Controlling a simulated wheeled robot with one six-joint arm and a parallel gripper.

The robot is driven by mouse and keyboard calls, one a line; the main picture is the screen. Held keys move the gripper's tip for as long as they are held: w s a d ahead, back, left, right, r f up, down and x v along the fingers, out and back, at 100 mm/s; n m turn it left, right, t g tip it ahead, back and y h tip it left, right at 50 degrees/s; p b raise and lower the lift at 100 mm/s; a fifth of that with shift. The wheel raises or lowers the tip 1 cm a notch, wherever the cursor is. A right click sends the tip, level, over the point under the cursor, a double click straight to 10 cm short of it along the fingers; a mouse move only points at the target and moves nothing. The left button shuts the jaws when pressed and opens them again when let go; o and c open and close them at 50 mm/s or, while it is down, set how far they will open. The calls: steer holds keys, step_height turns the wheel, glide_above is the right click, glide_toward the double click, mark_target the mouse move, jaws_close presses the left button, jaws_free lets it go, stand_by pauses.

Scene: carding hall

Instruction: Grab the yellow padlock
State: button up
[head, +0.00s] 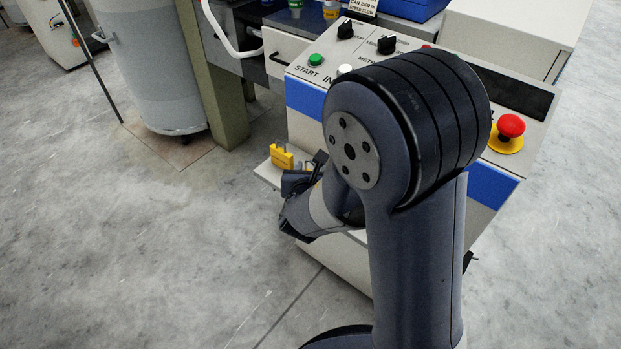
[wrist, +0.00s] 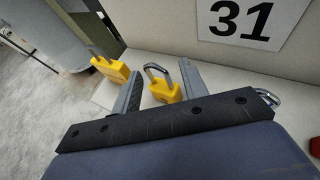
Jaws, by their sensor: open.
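Two yellow padlocks show in the wrist view. One padlock (wrist: 166,92) has its steel shackle up and stands between the two fingers of my gripper (wrist: 160,68). The gripper is open, with a finger on either side of it; whether they touch it I cannot tell. The other yellow padlock (wrist: 112,68) lies outside the left finger. A yellow padlock (head: 281,156) also shows in the head view, on a small shelf (head: 264,173) at the side of the control console. In that view my arm hides most of the gripper and the shelf.
A third shackle (wrist: 268,97) shows right of my gripper, its body hidden. A red piece (wrist: 315,147) is at the right edge. A panel marked 31 (wrist: 240,22) rises behind the shelf. The console carries a red emergency button (head: 510,126). Floor left of it is clear.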

steer(key=shift+w+f, duration=0.25)
steer(key=shift+w, duration=0.45)
steer(key=shift+c, duration=0.4)
jaws_close()
